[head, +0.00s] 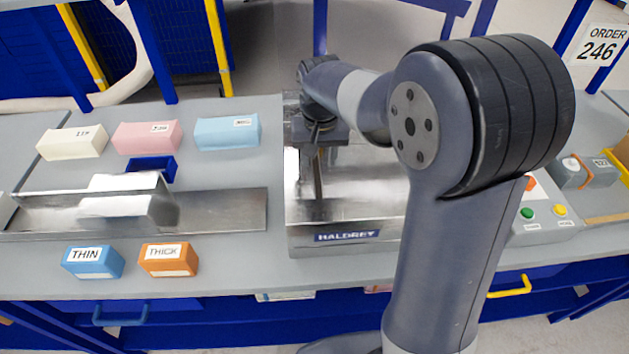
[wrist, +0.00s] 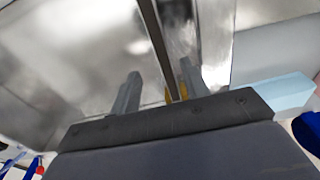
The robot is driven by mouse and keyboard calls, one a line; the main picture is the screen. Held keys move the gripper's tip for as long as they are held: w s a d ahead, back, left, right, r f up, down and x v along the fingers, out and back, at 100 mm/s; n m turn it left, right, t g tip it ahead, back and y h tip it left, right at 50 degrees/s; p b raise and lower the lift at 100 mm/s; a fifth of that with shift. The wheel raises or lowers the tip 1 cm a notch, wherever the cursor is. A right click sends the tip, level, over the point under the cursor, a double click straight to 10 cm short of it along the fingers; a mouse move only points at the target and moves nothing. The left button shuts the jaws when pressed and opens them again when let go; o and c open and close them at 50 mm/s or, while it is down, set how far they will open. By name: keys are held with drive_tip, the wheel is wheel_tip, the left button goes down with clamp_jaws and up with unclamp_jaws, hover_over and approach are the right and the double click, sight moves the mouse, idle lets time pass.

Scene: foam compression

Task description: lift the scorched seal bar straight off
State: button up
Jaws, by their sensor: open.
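The HALDREY machine (head: 334,236) is a shiny metal box in the middle of the bench. A thin dark brownish strip, seemingly the seal bar (head: 318,182), runs front to back inside it below my gripper (head: 318,150). In the wrist view the strip (wrist: 156,36) runs over shiny metal down to between the two grey fingers of my gripper (wrist: 158,82). The fingers are apart, one on each side of it, and I see no grip. Small yellow parts (wrist: 184,90) show near its close end. Scorching cannot be made out, and my arm hides part of the machine.
Cream (head: 72,142), pink (head: 147,136) and light blue (head: 227,132) blocks stand at left. A metal trough (head: 225,210), THIN (head: 93,261) and THICK (head: 168,259) blocks lie nearer. A button panel (head: 545,216) is right of the machine.

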sight(317, 173)
drive_tip(key=shift+w+a+f, duration=0.15)
drive_tip(key=shift+f, duration=0.3)
drive_tip(key=f+b, duration=0.2)
drive_tip(key=w+f+b, duration=0.1)
drive_tip(key=f+b, duration=0.1)
drive_tip(key=f, duration=0.1)
drive_tip(key=shift+w, duration=0.1)
clamp_jaws()
